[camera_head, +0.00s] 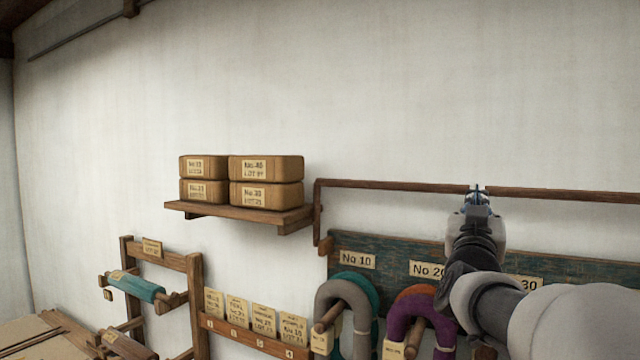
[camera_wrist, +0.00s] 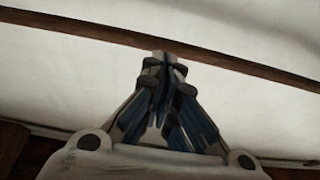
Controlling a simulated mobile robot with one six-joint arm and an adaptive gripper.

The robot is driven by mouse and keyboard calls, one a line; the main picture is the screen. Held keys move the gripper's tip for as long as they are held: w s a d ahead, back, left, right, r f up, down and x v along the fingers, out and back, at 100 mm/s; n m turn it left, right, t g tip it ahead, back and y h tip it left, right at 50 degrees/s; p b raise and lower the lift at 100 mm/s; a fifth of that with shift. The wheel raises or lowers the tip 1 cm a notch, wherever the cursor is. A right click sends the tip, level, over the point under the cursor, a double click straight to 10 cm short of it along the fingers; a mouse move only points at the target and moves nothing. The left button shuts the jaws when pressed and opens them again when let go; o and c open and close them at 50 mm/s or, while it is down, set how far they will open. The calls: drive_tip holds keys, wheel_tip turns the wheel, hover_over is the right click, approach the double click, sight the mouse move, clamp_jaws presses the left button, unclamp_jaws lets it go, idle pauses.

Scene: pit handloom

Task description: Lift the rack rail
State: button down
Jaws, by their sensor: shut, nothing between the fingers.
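The rack rail (camera_head: 390,185) is a thin brown bar running across the wall above the green peg board, with a bent left end going down to a wooden bracket. It also shows in the wrist view (camera_wrist: 235,60) as a dark bar crossing behind the fingertips. My gripper (camera_head: 476,190) is shut, with its fingertips overlapping the rail in the head view. In the wrist view my gripper (camera_wrist: 160,58) has its fingertips together just below or at the rail. I cannot tell whether they touch it. The rail's far right end is out of view.
The green board (camera_head: 395,245) carries pegs with grey, teal, orange and purple yarn hanks (camera_head: 345,300). A wall shelf (camera_head: 240,215) with several brown boxes (camera_head: 265,168) stands left of the rail. A wooden rack (camera_head: 195,290) with a teal roll is lower left. The wall above is clear.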

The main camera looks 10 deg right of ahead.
drive_tip(key=shift+p+x, duration=0.4)
drive_tip(key=shift+x, duration=1.2)
drive_tip(key=w+d+p, duration=0.1)
drive_tip(key=p, duration=0.1)
drive_tip(key=w+g+y+p, duration=0.1)
drive_tip(key=p, duration=0.2)
drive_tip(key=shift+w+d+r+g+p, duration=0.2)
drive_tip(key=shift+d+r+g+p, duration=0.1)
drive_tip(key=shift+d, duration=0.1)
drive_tip(key=shift+f, duration=0.15)
